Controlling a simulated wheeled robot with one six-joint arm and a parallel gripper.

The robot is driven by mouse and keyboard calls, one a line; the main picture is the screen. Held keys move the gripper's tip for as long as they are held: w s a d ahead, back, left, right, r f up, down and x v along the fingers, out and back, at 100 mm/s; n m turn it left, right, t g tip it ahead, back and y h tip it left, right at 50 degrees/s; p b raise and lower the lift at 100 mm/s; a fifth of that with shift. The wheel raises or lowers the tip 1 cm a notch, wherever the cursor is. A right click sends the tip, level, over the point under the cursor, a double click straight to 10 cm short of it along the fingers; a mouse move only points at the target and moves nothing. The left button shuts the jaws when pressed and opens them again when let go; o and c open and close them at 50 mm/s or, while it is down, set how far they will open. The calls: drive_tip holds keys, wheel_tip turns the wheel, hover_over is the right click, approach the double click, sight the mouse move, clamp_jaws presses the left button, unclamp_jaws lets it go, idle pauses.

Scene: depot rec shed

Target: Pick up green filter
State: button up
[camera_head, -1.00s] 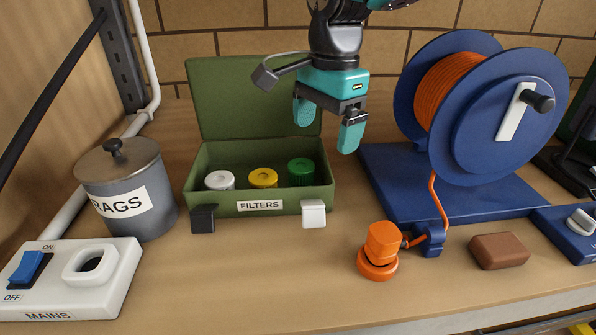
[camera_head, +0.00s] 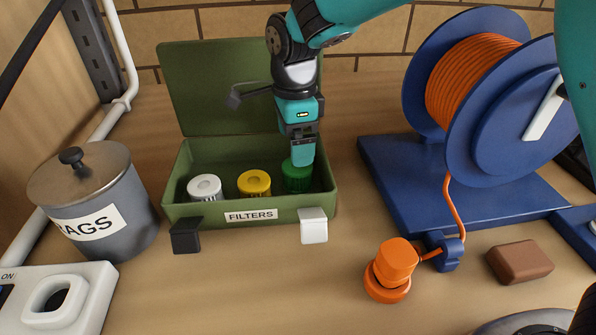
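The green filter (camera_head: 297,179) stands at the right end of the open green filter box (camera_head: 250,205), beside a yellow filter (camera_head: 254,183) and a white filter (camera_head: 205,188). My gripper (camera_head: 299,160) points down into the box, right over the green filter. Its near finger overlaps the top of the filter in the picture. The far finger is hidden, so I cannot tell how wide the fingers are or whether they touch the filter.
The box lid (camera_head: 215,90) stands open behind. A blue cable reel (camera_head: 500,110) is at right, with an orange plug (camera_head: 390,268) and a brown block (camera_head: 520,261) in front. A grey rags canister (camera_head: 95,205) stands at left. The bench front middle is clear.

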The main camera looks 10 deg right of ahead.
sight(296, 173)
wheel_tip(296, 173, down, 9)
drive_tip(key=shift+r+p, duration=0.1)
drive_tip(key=shift+p, duration=0.35)
drive_tip(key=c, duration=1)
drive_tip(key=shift+r, duration=0.15)
